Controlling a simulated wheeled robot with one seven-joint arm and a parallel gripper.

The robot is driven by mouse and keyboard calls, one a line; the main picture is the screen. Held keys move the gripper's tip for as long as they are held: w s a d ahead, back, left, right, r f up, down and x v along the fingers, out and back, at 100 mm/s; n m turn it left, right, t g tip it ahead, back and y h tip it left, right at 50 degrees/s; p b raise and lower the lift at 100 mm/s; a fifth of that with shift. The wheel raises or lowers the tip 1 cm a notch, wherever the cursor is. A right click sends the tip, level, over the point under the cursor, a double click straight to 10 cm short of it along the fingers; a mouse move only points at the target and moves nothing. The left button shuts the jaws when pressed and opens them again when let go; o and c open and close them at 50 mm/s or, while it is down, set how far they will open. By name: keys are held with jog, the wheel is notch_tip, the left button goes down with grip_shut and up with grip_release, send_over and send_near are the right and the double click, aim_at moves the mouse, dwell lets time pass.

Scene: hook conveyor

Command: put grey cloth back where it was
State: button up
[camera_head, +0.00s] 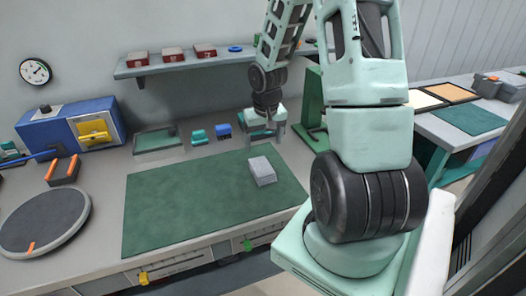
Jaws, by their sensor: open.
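A light grey block-shaped thing (262,170), which may be the folded grey cloth, lies on the right part of the green mat (165,205). My gripper (266,136) is open at the back of the bench, just beyond the mat's far edge. It is behind and slightly right of the grey thing's far end, apart from it. Nothing shows clearly between the fingers, which are small in this view.
A teal item (199,137) and a blue item (224,131) sit left of my gripper. A shallow tray (157,141), a blue machine (72,125) and a round turntable (43,222) stand further left. A green stand (313,105) is close on the right. A shelf (185,64) hangs above.

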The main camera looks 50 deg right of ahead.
jog(key=a+r+n, duration=0.3)
jog(key=a, duration=0.8)
jog(key=a+r+n, duration=0.3)
jog(key=a+r, duration=0.1)
jog(key=a, duration=0.7)
jog(key=s+a+r+n, duration=0.2)
jog(key=s+a+n, duration=0.2)
jog(key=s+a, duration=0.4)
jog(key=s+a+r+n+g+y, duration=0.1)
jog(key=s+a+n, duration=0.3)
jog(key=s+a, duration=0.4)
jog(key=shift+a+r, duration=0.45)
jog(key=shift+a, duration=0.5)
jog(key=shift+f, duration=0.15)
